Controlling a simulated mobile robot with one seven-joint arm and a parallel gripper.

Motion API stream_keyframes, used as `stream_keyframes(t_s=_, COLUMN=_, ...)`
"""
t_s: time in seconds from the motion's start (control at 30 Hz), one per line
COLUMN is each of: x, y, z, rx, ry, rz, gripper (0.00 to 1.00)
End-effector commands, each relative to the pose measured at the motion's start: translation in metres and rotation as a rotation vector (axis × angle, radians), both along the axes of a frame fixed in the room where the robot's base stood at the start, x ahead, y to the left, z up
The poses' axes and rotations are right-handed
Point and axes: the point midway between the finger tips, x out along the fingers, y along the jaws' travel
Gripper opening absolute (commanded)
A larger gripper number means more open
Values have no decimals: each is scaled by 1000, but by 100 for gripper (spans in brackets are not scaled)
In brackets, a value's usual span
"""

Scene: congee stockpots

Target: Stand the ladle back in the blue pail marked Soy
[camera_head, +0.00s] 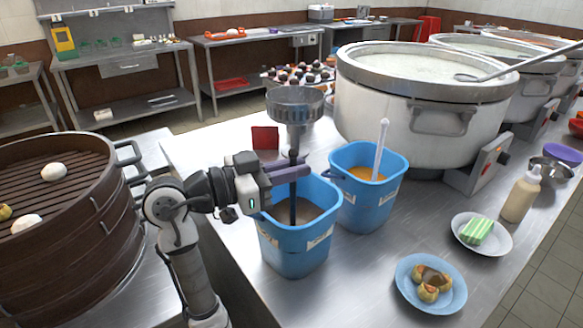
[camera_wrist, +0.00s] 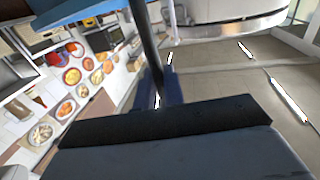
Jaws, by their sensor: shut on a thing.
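The ladle has a wide metal bowl (camera_head: 295,103) at the top and a dark handle (camera_head: 293,205) hanging downward, roughly upright. My gripper (camera_head: 295,172) is shut on the handle, with the bowl above the fingers. The handle also shows between the fingers in the wrist view (camera_wrist: 148,45). Its lower end reaches into the mouth of the front blue pail (camera_head: 292,260), which holds something brown; I cannot tell whether it touches the contents. A second blue pail (camera_head: 365,208) stands behind to the right, with orange contents and a white-handled utensil. Both pails have labels too small to read.
A large stockpot (camera_head: 420,125) stands behind the pails on the steel counter. A bamboo steamer (camera_head: 65,230) is at left. A blue plate (camera_head: 431,283) with food, a white plate (camera_head: 481,235) and a squeeze bottle (camera_head: 521,195) stand at right. A red block (camera_head: 265,138) lies behind my gripper.

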Motion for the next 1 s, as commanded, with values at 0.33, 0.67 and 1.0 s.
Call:
stream_keyframes(t_s=0.33, x=0, y=0, z=0, rx=0, ry=0, rz=0, gripper=30)
stream_keyframes(t_s=0.67, x=0, y=1, z=0, rx=0, ry=0, rz=0, gripper=36)
stream_keyframes(t_s=1.0, x=-22, y=50, z=-1, rx=-1, ry=-2, rz=6, gripper=36)
